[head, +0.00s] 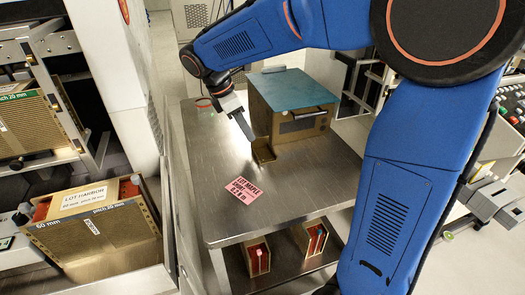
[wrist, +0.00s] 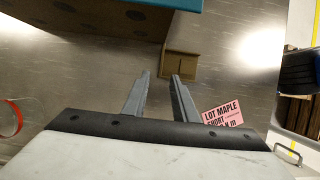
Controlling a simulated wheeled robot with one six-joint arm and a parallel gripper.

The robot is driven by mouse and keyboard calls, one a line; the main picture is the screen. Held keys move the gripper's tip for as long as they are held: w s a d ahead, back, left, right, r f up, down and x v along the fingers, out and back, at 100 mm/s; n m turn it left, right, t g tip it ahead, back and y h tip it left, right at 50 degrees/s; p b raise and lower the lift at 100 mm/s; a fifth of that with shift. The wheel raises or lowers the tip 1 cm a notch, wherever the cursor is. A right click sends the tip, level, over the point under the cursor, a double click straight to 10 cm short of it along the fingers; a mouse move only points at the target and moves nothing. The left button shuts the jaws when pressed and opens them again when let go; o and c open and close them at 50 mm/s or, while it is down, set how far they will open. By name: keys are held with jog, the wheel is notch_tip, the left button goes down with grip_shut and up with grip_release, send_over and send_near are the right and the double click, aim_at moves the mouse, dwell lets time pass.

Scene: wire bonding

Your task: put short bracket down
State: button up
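The short bracket, a small brass-coloured L-shaped piece (head: 264,152), stands on the steel table in front of the teal-topped box. In the wrist view the bracket (wrist: 181,66) lies just beyond my fingertips, slightly to the right. My gripper (head: 248,136) is low over the table beside the bracket. In the wrist view my gripper (wrist: 161,75) has its two fingers apart, with bare table between them. The right fingertip overlaps the bracket's near edge in the picture; I cannot tell whether it touches.
The teal-topped box (head: 290,100) stands right behind the bracket. A pink lot label (head: 243,190) lies on the steel table (head: 300,185). Two small boxes with red contents (head: 257,257) sit on the lower shelf.

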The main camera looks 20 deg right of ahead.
aim_at(264, 150)
jog(key=shift+d+x, duration=0.25)
jog(key=shift+x, duration=2.25)
jog(key=shift+r, duration=0.1)
grip_shut()
